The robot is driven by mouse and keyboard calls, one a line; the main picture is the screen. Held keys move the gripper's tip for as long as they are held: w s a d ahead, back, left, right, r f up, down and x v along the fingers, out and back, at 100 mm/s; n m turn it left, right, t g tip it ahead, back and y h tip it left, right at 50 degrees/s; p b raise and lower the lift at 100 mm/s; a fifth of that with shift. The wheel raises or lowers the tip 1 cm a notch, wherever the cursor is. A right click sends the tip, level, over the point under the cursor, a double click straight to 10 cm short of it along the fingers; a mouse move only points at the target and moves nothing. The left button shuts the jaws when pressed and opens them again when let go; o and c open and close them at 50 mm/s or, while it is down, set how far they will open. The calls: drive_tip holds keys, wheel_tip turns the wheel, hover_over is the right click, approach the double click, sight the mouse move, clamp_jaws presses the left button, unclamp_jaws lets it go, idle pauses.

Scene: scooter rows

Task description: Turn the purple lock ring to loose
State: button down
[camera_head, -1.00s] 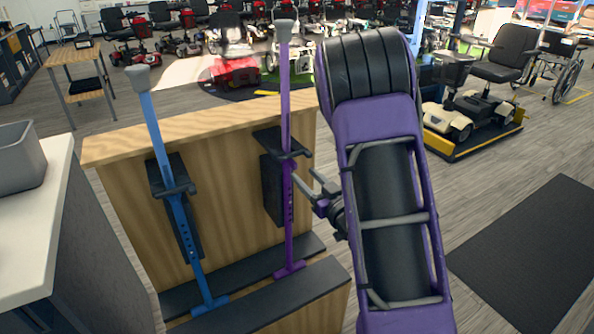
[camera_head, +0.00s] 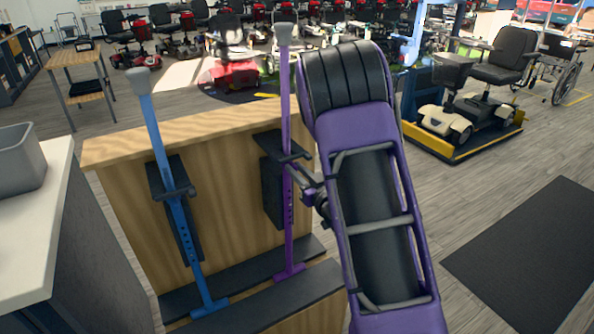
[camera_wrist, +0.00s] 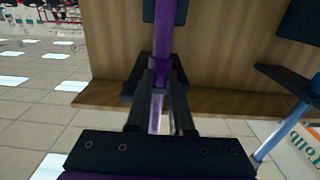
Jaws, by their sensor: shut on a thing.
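The purple column (camera_head: 287,110) stands upright in a dark bracket (camera_head: 275,190) on the wooden panel, with a grey knob on top. In the wrist view the purple column (camera_wrist: 165,30) runs down between my fingers, and the purple lock ring (camera_wrist: 158,68) sits around it at the fingertips. My gripper (camera_wrist: 158,84) is shut on the ring, one dark finger on each side. In the head view my gripper (camera_head: 303,174) reaches the column from the right, just below the bracket's top. The ring is too small and covered there for its setting to be read.
A blue column (camera_head: 160,140) stands to the left in its own bracket. A pale counter with a grey bin (camera_head: 20,165) is at far left. Scooters stand behind. A dark mat (camera_head: 540,250) lies on open floor at right.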

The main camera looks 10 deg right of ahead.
drive_tip(key=shift+d, duration=0.15)
drive_tip(key=shift+w+d+n+g+y, duration=0.55)
drive_tip(key=shift+n+g+y, duration=1.1)
drive_tip(key=shift+g+y, duration=0.15)
drive_tip(key=shift+w+d+n+g+y, duration=0.5)
drive_tip(key=shift+n+g+y, duration=1.2)
drive_tip(key=shift+y, duration=0.15)
drive_tip(key=shift+w+d+n+g+y, duration=0.55)
drive_tip(key=shift+n+g+y, duration=1.15)
drive_tip(key=shift+y, duration=0.15)
drive_tip(key=c, duration=0.8)
unclamp_jaws()
